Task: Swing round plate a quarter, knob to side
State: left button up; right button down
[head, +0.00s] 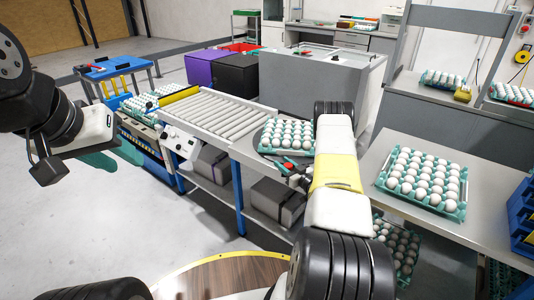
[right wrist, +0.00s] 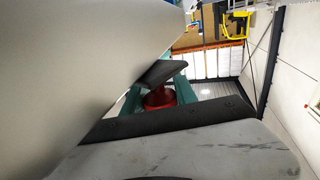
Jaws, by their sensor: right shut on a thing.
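The round plate (head: 257,141) is a dark grey disc on the table at the end of the roller conveyor. A teal tray of white eggs (head: 287,135) sits on it and hides most of it. The red knob (head: 288,167) shows at the plate's front edge. My right gripper (head: 293,172) is at the knob, partly hidden by my own arm. In the right wrist view the red knob (right wrist: 160,98) is between the fingers, and the gripper is shut on it. My left gripper (head: 113,156) hangs in front of the conveyor's left end, its teal fingers apart and empty.
The roller conveyor (head: 213,113) runs up to the plate from the left. Another egg tray (head: 464,212) lies on the right table. More eggs (head: 398,245) show below that table. Purple and black boxes (head: 236,74) and a grey cabinet (head: 330,87) stand behind.

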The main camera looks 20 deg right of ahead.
jog(key=shift+s+d+f+y, duration=0.1)
jog(key=shift+s+d+y, duration=0.15)
jog(key=shift+d+y, duration=0.05)
dwell(0.4)
jog(key=c, duration=1)
grip_release()
jog(key=shift+d, duration=0.1)
jog(key=shift+o, duration=0.2)
jog(key=v, duration=0.7)
jog(key=shift+s+d, duration=0.15)
jog(key=shift+s, duration=0.15)
